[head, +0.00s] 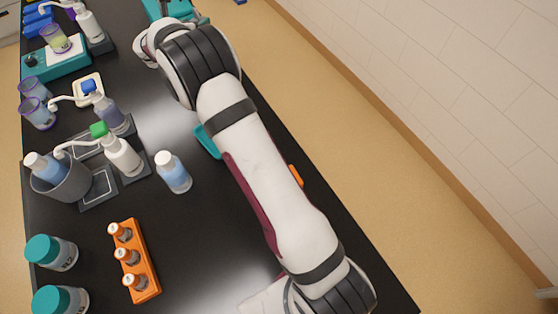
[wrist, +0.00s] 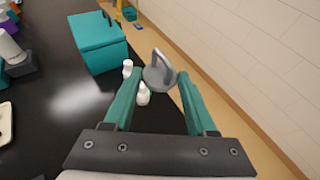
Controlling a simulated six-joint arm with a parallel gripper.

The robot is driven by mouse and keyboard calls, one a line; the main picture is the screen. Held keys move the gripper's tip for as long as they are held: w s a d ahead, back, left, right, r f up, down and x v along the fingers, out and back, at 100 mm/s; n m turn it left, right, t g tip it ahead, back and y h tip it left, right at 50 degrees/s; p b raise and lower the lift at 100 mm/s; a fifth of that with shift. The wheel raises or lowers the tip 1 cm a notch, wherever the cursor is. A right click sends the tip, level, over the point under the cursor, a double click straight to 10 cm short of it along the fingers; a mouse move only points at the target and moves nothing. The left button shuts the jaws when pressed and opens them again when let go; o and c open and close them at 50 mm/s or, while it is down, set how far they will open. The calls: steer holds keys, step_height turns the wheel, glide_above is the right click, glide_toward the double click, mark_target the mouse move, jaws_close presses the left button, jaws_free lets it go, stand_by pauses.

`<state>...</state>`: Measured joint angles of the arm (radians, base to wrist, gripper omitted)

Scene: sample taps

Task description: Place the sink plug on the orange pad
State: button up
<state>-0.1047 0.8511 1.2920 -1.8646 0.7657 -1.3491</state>
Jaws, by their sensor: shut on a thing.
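The sink plug (wrist: 158,72) is a grey disc with a raised loop handle, seen in the wrist view. My gripper (wrist: 157,80) has teal fingers on either side of it and is shut on it, holding it near the table's right edge. In the head view my arm hides much of the table, and I cannot make out the plug there. An orange sliver (head: 296,175) shows at the right side of my arm near the table edge. It may be the orange pad; the rest is hidden behind the arm.
A teal box (wrist: 100,42) stands ahead, left of the plug. Small white objects (wrist: 143,95) are close by the left finger. In the head view, a blue bottle (head: 172,173), an orange vial rack (head: 146,272) and teal-lidded jars (head: 52,252) stand left of my arm.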

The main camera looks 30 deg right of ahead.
steer(key=s+a+m+g+h, duration=0.1)
steer(key=s, duration=0.5)
steer(key=s+a+f+m+g+h, duration=0.1)
steer(key=s+m, duration=0.1)
steer(key=s, duration=0.4)
steer(key=s+a+f+m+g+h, duration=0.1)
steer(key=s+a+g, duration=0.1)
steer(key=s, duration=0.5)
steer(key=shift+f+h, duration=0.15)
steer(key=shift+h, duration=0.25)
steer(key=s+d+m+g, duration=0.1)
steer(key=s, duration=0.6)
steer(key=s+d+r+m+g+h, duration=0.1)
steer(key=s+m+g, duration=0.1)
steer(key=s, duration=0.5)
steer(key=s+d+r+m+g, duration=0.1)
steer(key=s, duration=0.6)
steer(key=shift+m+g+h, duration=0.3)
steer(key=shift+m+h, duration=0.1)
jaws_close()
step_height(320, 180, down, 19)
steer(key=shift+a+f, duration=0.1)
steer(key=o, duration=1.4)
jaws_free()
